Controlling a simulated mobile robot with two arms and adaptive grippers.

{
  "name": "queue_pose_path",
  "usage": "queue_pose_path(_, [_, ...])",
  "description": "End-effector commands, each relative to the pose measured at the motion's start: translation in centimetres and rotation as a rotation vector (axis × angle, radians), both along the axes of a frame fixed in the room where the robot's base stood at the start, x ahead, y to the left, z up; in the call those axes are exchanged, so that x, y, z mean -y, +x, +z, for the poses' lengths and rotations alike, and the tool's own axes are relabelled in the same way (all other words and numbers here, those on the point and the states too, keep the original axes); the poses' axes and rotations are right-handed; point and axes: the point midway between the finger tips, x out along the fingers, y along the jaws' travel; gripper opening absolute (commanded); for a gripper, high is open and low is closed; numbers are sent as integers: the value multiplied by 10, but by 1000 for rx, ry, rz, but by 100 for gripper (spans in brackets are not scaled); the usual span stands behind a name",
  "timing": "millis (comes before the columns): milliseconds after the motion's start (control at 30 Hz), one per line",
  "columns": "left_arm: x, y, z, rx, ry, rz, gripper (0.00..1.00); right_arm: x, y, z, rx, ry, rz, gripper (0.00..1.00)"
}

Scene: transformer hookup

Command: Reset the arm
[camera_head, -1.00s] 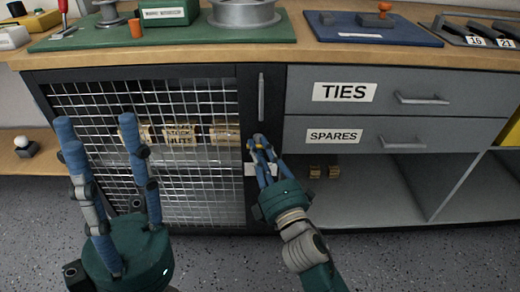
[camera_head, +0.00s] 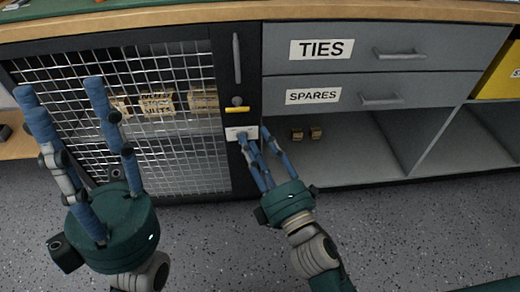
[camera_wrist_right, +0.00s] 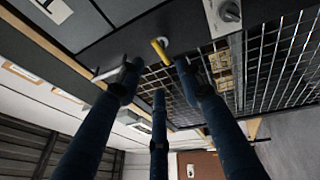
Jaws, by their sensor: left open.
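My left gripper (camera_head: 66,90) is open and empty, its blue fingers upright in front of the mesh door (camera_head: 175,135). My right gripper (camera_head: 255,137) is in front of the dark door post, just below a yellow latch handle (camera_head: 237,109). Its fingers are spread with nothing seen between them. The latch handle lies level under a dark round knob and also shows in the right wrist view (camera_wrist_right: 160,50), beyond the fingertips. A white label (camera_head: 233,133) on the post is partly hidden by the right fingers. The mesh door looks shut.
Behind the mesh stand several labelled boxes (camera_head: 157,103). Right of the post are the TIES drawer (camera_head: 360,48) and SPARES drawer (camera_head: 350,93), both shut, over an open shelf with two small blocks (camera_head: 306,134). A yellow bin (camera_head: 498,75) is at far right. Speckled floor lies in front.

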Motion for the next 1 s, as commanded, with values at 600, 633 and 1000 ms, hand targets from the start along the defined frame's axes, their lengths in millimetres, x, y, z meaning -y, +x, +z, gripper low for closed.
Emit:
queue_pose_path(600, [0, 0, 0, -1, 0, 0, 42, 7, -18, -4, 0, 1, 0, 36])
queue_pose_path(633, [0, 0, 0, -1, 0, 0, 42, 7, -18, -4, 0, 1, 0, 36])
queue_pose_path(1000, [0, 0, 0, 0, 0, 0, 42, -3, -53, 97, 118, 462, 264, 36])
